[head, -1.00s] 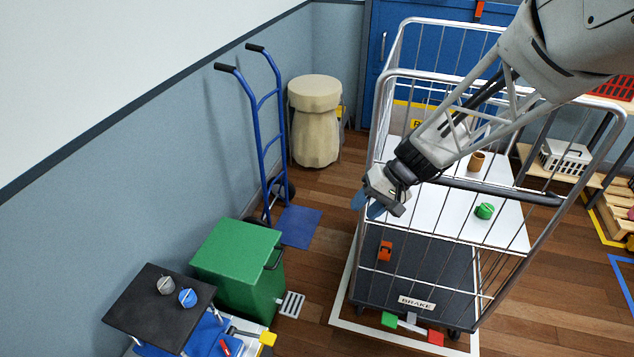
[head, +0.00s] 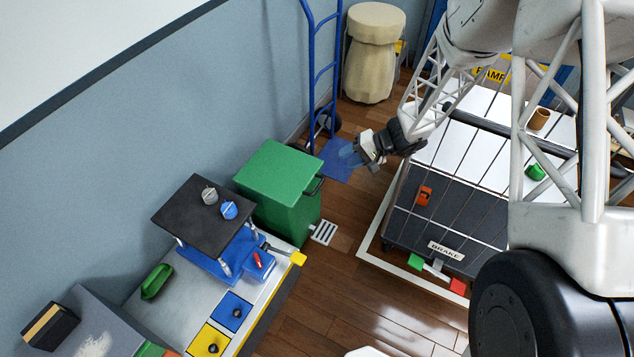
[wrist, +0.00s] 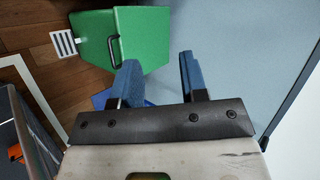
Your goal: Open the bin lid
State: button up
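The green bin (head: 284,200) stands on the floor against the wall, left of centre in the head view. Its green lid (head: 280,170) lies flat and closed on top, with a dark handle (head: 317,186) at the right edge. A light pedal (head: 324,232) lies at its foot. My gripper (head: 350,157) hangs in the air to the right of the bin, apart from it, with blue fingers. In the wrist view the fingers (wrist: 160,82) are spread with nothing between them; the bin (wrist: 152,38) and handle (wrist: 112,50) show beyond them.
A blue hand truck (head: 322,75) leans behind the bin. A bench (head: 150,310) with a raised black platform (head: 205,222) stands at left. The wire cage cart (head: 440,215) is at right. Bare floor (head: 340,285) lies in front of the bin.

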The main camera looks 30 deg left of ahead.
jog(key=w+a+f+m+t+y, duration=0.1)
jog(key=w+a+f+y, duration=0.1)
jog(key=f, duration=0.8)
jog(key=w+a+f+m+t+y, duration=0.1)
jog(key=w+a+f+t+y, duration=0.1)
jog(key=f, duration=0.8)
jog(key=w+a+f+m+t+y, duration=0.1)
jog(key=w+a+f, duration=0.3)
jog(key=f, duration=0.6)
jog(key=shift+w+m+t+y, duration=0.35)
jog(key=shift+m+t+y, duration=0.05)
jog(key=shift+m, duration=0.1)
jog(key=shift+a, duration=0.3)
jog(key=x, duration=0.7)
jog(key=shift+a, duration=0.25)
jog(key=shift+c, duration=0.3)
grip_shut()
